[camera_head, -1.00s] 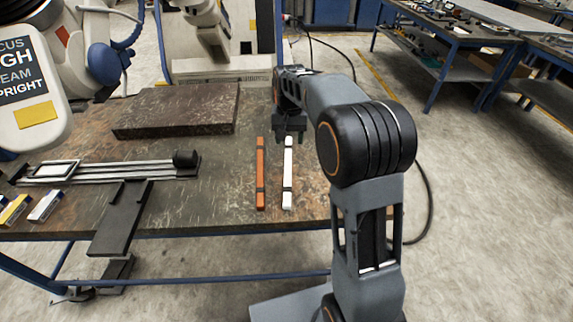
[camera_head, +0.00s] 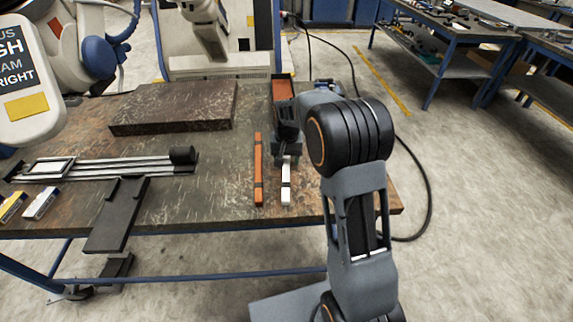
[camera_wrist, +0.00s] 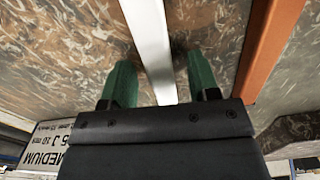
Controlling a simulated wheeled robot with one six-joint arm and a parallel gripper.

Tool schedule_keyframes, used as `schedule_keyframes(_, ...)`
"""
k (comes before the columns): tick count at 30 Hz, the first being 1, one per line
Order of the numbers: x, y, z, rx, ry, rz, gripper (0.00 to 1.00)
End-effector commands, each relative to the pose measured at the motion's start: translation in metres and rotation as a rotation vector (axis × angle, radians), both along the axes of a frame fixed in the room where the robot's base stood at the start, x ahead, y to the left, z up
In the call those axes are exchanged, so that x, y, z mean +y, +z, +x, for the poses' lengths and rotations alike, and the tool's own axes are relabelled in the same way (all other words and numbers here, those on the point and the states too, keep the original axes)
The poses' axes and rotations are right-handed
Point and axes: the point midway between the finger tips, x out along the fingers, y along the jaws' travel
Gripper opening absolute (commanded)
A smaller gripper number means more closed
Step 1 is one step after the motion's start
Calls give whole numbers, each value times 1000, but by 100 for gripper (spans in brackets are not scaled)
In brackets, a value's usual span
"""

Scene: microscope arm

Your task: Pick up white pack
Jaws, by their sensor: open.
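The white pack (camera_head: 286,192) is a long, slim white bar with a dark band, lying on the worn workbench, its far end hidden behind my gripper (camera_head: 287,158). In the wrist view the white pack (camera_wrist: 148,35) runs between the two green fingers of my gripper (camera_wrist: 160,72). The fingers are open, one on each side, with gaps to the bar visible. I cannot tell how high they are above the bench.
An orange bar (camera_head: 258,175) lies parallel, just left of the white pack; it also shows in the wrist view (camera_wrist: 266,50). A dark slab (camera_head: 175,108), a rail fixture (camera_head: 120,168) and small boxes (camera_head: 40,203) are further left. An orange tray (camera_head: 283,90) is behind my arm.

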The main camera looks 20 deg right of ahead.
Motion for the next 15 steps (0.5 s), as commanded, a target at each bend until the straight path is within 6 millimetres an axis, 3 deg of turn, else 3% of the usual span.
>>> schedule_keyframes(8, 0, -2, 0, -1, 0, 0, 54)
schedule_keyframes(15, 0, -1, 0, -1, 0, 0, 31)
